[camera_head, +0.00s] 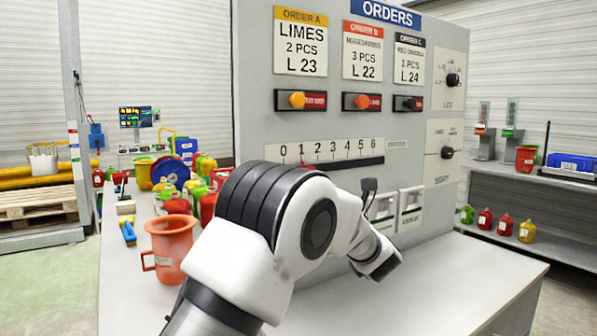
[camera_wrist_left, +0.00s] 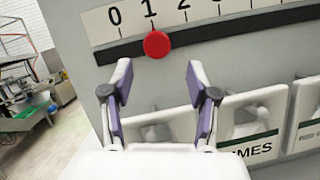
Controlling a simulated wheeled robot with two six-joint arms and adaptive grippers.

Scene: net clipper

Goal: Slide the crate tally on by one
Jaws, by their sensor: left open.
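The crate tally is a scale strip (camera_head: 340,149) numbered 0 to 6 on the grey orders panel, with a dark slot under it. It also shows close in the left wrist view (camera_wrist_left: 215,15). Its round red knob (camera_wrist_left: 157,43) sits in the slot under the 1. My left gripper (camera_wrist_left: 158,78) is open and empty. Its fingers point up at the panel, below the knob, which appears just beyond the gap between the fingertips and apart from them. In the head view my left arm hides the fingers and the knob's surroundings. My right gripper is not in view.
Order cards and coloured switches (camera_head: 298,101) are above the scale. Rocker-like switches (camera_head: 410,205) sit below it, one labelled LIMES in the wrist view. An orange mug (camera_head: 168,240) and several coloured containers stand on the left of the counter (camera_head: 470,285). Its right front is clear.

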